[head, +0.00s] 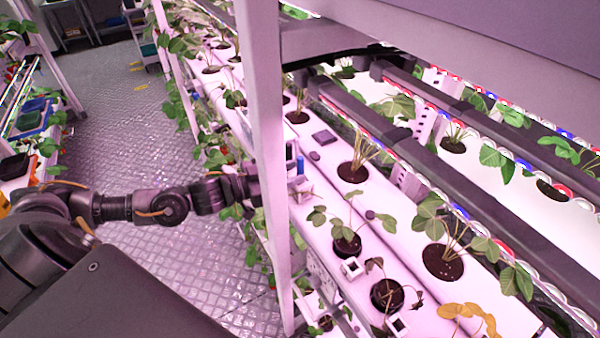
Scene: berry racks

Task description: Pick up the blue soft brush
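A small blue upright item (300,165), which may be the blue soft brush, shows just right of the white rack post, at the near edge of the white planting channel. It is too small for me to make out bristles. My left gripper (254,188) reaches in from the left at about the same height and ends at the left side of the post. The post hides its fingertips, so I cannot see whether they are open or touch anything. My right gripper is out of view.
The white post (265,130) stands between my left arm and the planting channel (325,215). Potted strawberry plants (353,172) line the channel. Dark bars with red and blue lamps (460,212) run above it. The tiled aisle floor (130,150) is open at left.

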